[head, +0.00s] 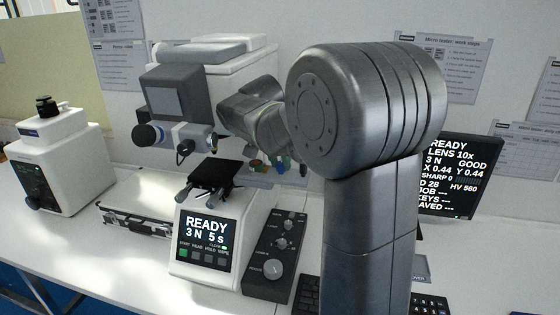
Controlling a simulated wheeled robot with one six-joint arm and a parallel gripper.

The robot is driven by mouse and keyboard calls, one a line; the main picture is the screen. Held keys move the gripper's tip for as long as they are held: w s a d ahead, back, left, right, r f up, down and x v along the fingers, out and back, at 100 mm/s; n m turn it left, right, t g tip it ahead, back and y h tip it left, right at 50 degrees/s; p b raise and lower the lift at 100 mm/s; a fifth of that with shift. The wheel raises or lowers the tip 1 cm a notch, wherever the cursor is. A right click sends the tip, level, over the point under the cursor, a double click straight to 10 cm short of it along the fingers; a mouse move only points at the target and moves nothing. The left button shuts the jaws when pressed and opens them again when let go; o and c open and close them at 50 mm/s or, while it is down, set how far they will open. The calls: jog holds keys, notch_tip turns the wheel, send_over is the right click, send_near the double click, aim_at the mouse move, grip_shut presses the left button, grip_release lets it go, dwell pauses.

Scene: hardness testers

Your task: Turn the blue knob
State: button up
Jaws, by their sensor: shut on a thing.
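Small coloured parts, green, orange and blue, show just below my wrist at the right side of the white hardness tester (222,62). The blue one (281,168) among them looks like the blue knob, but it is small and partly covered. A round dark part with a blue ring (148,134) sticks out at the tester's left side, and nothing touches it. My arm reaches in from the right, and its wrist is just above the coloured parts. My gripper's fingers are hidden behind my own arm, so their contact with the blue part cannot be seen.
A black stage (214,174) stands under the tester head, above a panel reading READY (207,230). A grey control box (275,257) with dials is to its right. A monitor (449,175) stands at right, another white instrument (55,157) at left. A flat case (135,215) lies between.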

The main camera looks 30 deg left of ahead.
jog(key=o, duration=1)
jog(key=v, duration=1.3)
jog(key=shift+r+b, duration=0.4)
jog(key=shift+b, duration=0.05)
jog(key=shift+s, duration=0.1)
jog(key=p+x, duration=0.1)
jog(key=x, duration=1.3)
jog(key=shift+s, duration=0.1)
jog(key=shift+r, duration=0.1)
